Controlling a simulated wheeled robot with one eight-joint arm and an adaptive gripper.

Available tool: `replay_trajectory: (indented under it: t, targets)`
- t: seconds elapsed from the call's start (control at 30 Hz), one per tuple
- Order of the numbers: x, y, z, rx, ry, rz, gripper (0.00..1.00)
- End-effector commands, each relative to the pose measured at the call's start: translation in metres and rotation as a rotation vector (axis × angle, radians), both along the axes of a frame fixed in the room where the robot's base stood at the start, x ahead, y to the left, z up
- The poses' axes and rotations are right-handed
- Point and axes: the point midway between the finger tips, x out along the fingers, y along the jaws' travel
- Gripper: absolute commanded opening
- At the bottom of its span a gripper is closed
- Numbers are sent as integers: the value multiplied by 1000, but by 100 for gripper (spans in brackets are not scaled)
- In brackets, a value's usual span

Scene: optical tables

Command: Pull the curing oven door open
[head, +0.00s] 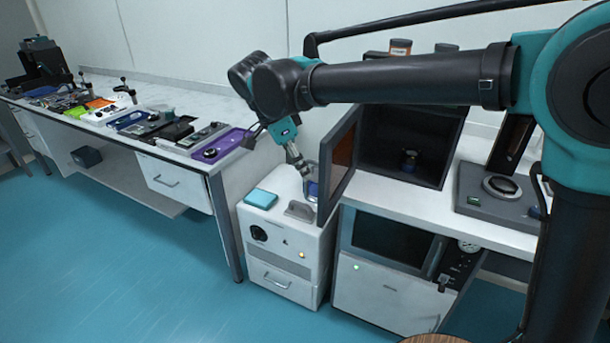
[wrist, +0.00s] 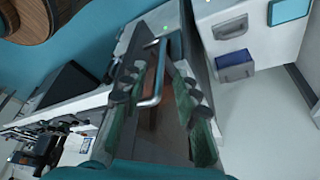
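The curing oven appears to be the dark box (head: 405,140) on the white bench in the head view. Its door (head: 337,165), a dark frame with an amber-brown pane, stands swung well out at the box's left side, and the interior shows. A small dark object (head: 409,160) sits inside. My gripper (head: 300,168) is just left of the door. In the wrist view my gripper (wrist: 157,88) has its fingers apart, with the silver bar handle (wrist: 158,70) between them, nearer the left finger. Whether a finger touches the bar is unclear. The brown pane (wrist: 172,110) shows behind it.
A white cabinet (head: 285,240) stands under my gripper, with a cyan box (head: 260,198), a grey handle-like piece (head: 299,210) and a blue bin (wrist: 235,68) on top. A dark-windowed unit (head: 390,240) is below the bench. Blue floor in front is clear.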

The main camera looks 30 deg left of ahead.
Motion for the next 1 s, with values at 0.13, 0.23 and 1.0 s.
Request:
replay_trajectory:
  t: [0.13, 0.23, 1.0]
  targets:
    - [-10, 8, 30, 0, 1, 2, 31]
    - [-16, 12, 46, 0, 1, 2, 31]
    - [-24, 18, 71, 0, 2, 1, 31]
